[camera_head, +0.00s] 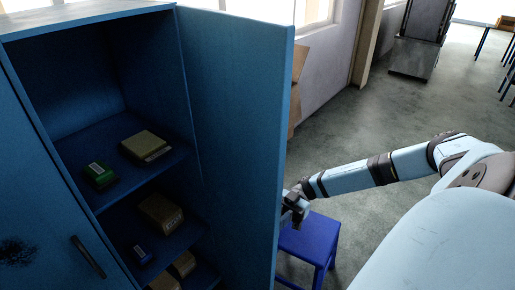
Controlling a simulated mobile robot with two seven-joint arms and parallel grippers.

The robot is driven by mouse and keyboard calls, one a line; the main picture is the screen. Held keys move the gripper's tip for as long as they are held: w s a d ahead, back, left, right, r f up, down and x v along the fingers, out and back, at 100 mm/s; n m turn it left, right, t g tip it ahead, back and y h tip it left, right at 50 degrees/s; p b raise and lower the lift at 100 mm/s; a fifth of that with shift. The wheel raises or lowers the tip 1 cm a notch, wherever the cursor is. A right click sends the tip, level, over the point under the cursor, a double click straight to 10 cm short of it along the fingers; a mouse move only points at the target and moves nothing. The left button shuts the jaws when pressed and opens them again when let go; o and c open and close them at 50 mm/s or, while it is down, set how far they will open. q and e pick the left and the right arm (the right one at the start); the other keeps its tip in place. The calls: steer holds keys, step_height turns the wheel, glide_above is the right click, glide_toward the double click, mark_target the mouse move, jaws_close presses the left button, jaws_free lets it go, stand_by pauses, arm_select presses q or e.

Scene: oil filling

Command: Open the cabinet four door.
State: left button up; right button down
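A blue metal cabinet (110,17) fills the left of the view. Its right door (237,140) stands swung open, showing shelves inside. Its left door (45,215), with a dark handle (88,257), looks closed. My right gripper (292,208) is at the free edge of the open door, partly hidden behind it. I cannot tell whether its fingers touch the door or are open or shut. My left gripper is not in view.
Shelves hold a green box (100,175), a tan box (146,146) and several other boxes. A blue stool (311,240) stands beside the open door, below my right gripper. A dark cabinet (415,57) stands far back. The grey floor between is clear.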

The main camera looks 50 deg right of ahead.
arm_select(q)
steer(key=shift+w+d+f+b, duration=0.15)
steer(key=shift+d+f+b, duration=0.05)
steer(key=shift+b, duration=0.25)
arm_select(e)
steer(key=shift+w+d, duration=0.15)
steer(key=shift+d, duration=1.9)
steer(key=c, duration=1.2)
jaws_free()
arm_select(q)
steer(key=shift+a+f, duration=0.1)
arm_select(e)
steer(key=shift+o, duration=0.2)
steer(key=shift+d, duration=0.1)
arm_select(q)
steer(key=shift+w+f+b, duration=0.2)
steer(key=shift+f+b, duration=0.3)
steer(key=shift+b, duration=0.7)
arm_select(e)
steer(key=d, duration=1.3)
steer(key=shift+w+d, duration=0.3)
steer(key=shift+w, duration=0.15)
